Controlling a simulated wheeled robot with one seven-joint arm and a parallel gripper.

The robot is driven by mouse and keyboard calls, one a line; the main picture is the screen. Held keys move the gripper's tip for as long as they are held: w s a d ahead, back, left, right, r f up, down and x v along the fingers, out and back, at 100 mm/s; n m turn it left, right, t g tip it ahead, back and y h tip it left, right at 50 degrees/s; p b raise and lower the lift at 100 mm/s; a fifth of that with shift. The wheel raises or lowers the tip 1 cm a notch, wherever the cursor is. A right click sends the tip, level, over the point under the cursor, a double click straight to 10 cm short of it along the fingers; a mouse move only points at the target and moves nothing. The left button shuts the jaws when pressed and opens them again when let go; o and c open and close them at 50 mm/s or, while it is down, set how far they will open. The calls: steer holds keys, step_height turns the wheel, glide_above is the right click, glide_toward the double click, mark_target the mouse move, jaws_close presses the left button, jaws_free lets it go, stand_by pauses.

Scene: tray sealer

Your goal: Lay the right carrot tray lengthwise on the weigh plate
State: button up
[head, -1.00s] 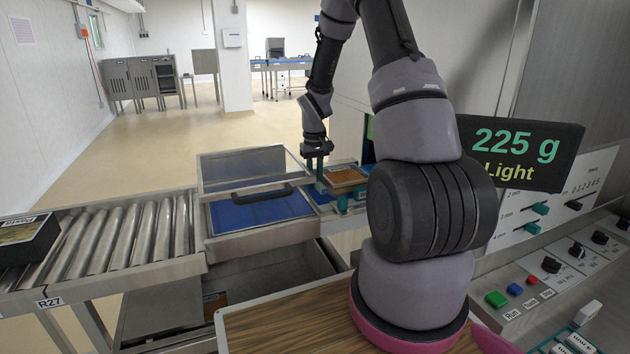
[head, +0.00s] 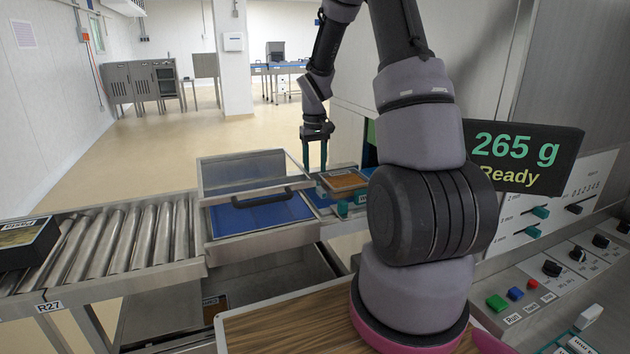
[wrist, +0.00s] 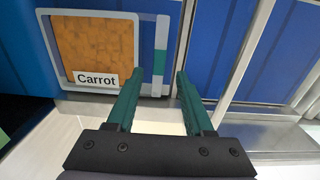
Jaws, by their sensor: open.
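A carrot tray (head: 345,180) with orange contents and a pale rim lies flat beside the blue bed, left of my arm. The wrist view shows it close up with its "Carrot" label (wrist: 97,79). A white and teal strip (wrist: 160,55) runs along its right side there. My gripper (head: 314,168) is open and stands just left of the tray in the head view. In the wrist view my gripper (wrist: 158,72) has its teal fingers spread around that strip's line, empty. The weigh plate under the tray cannot be made out. The display (head: 525,158) reads 265 g, Ready.
A framed clear lid (head: 245,172) with a black handle stands raised over a blue bed (head: 235,217). A roller conveyor (head: 110,245) holds a dark package (head: 25,240) at left. The control panel (head: 545,290) is at right. A wood-grain board (head: 290,325) lies in front.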

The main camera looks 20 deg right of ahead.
steer(key=s+a+r+m+t, duration=0.15)
steer(key=s+r, duration=0.35)
steer(key=r, duration=0.6)
steer(key=s+a+r+m+t, duration=0.1)
steer(key=s+a+r+t, duration=0.3)
steer(key=r, duration=0.6)
steer(key=s+a+r+m+t+y, duration=0.1)
steer(key=s+r, duration=0.2)
steer(key=s, duration=0.5)
steer(key=s+a+r+y, duration=0.1)
steer(key=s+a+r, duration=0.1)
steer(key=s, duration=0.6)
steer(key=shift+s+a+r+m+t, duration=0.25)
steer(key=shift+s+r+m+t, duration=0.1)
steer(key=shift+r, duration=0.5)
steer(key=shift+s, duration=0.1)
